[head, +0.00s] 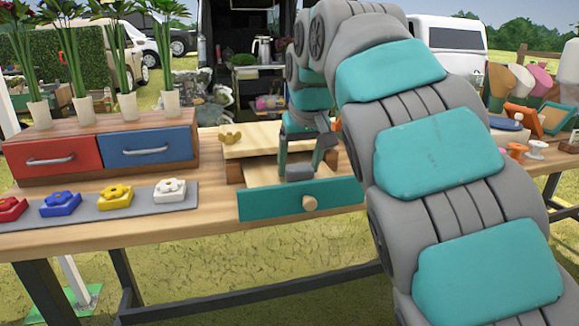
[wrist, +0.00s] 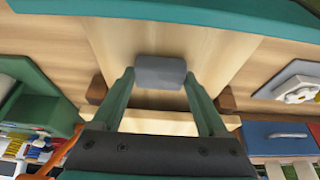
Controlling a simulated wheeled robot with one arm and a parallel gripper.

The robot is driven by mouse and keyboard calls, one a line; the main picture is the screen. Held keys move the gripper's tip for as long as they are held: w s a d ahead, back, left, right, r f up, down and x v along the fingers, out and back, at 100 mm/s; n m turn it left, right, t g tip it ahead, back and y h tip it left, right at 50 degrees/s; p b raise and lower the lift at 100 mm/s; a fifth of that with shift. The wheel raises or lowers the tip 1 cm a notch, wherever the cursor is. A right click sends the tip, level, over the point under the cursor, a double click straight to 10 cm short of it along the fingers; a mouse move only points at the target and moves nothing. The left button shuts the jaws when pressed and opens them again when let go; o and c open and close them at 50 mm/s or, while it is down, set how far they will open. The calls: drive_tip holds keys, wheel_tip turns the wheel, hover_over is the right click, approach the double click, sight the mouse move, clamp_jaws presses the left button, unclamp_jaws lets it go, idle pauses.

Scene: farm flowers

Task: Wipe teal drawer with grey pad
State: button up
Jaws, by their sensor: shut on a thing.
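The teal drawer is pulled open, with its teal front (head: 270,203) and round wooden knob facing me in the head view. Its bare wooden floor (wrist: 215,40) fills the middle of the wrist view, with the teal front (wrist: 200,14) along the top edge. My gripper (head: 299,163) is down over the open drawer, shut on the grey pad (wrist: 160,71). The pad sits between both fingertips, at or just above the drawer floor; I cannot tell whether it touches.
A wooden top (head: 262,138) with a small yellowish knob lies behind the drawer. At left stand a red drawer (head: 55,155) and a blue drawer (head: 148,146) under potted plants. Flower blocks sit on a grey mat (head: 113,201). My arm hides the table's right middle.

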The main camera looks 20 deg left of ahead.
sight(282, 179)
drive_tip(key=shift+w+d+f, duration=0.1)
drive_tip(key=shift+w+d, duration=0.55)
drive_tip(key=shift+d, duration=0.35)
drive_tip(key=shift+w+d, duration=0.6)
drive_tip(key=shift+d, duration=0.35)
drive_tip(key=shift+d+f+b, duration=0.15)
drive_tip(key=shift+b, duration=0.2)
drive_tip(key=shift+s+a+p, duration=0.2)
drive_tip(key=shift+s+a, duration=0.35)
drive_tip(key=shift+a, duration=0.35)
drive_tip(key=shift+s+a+p, duration=0.15)
drive_tip(key=shift+s+a, duration=0.4)
drive_tip(key=shift+a, duration=0.35)
drive_tip(key=shift+s+a+p, duration=0.25)
drive_tip(key=shift+s+a, duration=0.25)
drive_tip(key=shift+a, duration=0.35)
drive_tip(key=shift+s+a+p, duration=0.2)
drive_tip(key=shift+s+a, duration=0.3)
drive_tip(key=shift+a, duration=0.35)
